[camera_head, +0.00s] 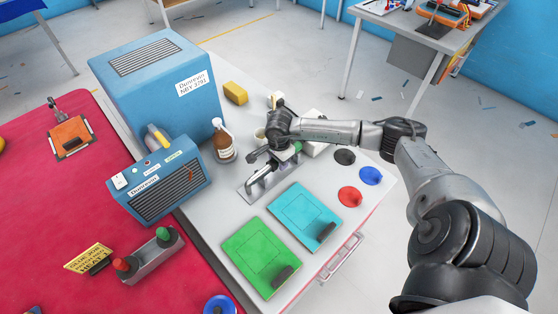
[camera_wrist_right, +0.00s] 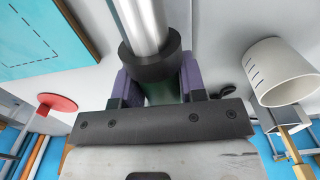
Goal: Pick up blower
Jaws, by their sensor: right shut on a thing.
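The blower (camera_wrist_right: 141,22) shows in the right wrist view as a silver tube with a black collar and a dark green body behind it. My right gripper (camera_wrist_right: 158,86) is shut on the green body, with a purple-lined finger on each side. In the head view my right gripper (camera_head: 284,152) is over the grey table, at a metal stand (camera_head: 266,192). The arm hides much of the blower there, and I cannot tell whether it still touches the stand. My left gripper is not in view.
A brown bottle (camera_head: 224,143), a blue machine (camera_head: 158,186) and a large blue box (camera_head: 150,95) stand left of the gripper. Cyan (camera_head: 304,217) and green (camera_head: 261,255) boards lie in front. Red (camera_head: 349,196), blue (camera_head: 371,176) and black (camera_head: 345,157) discs lie to the right.

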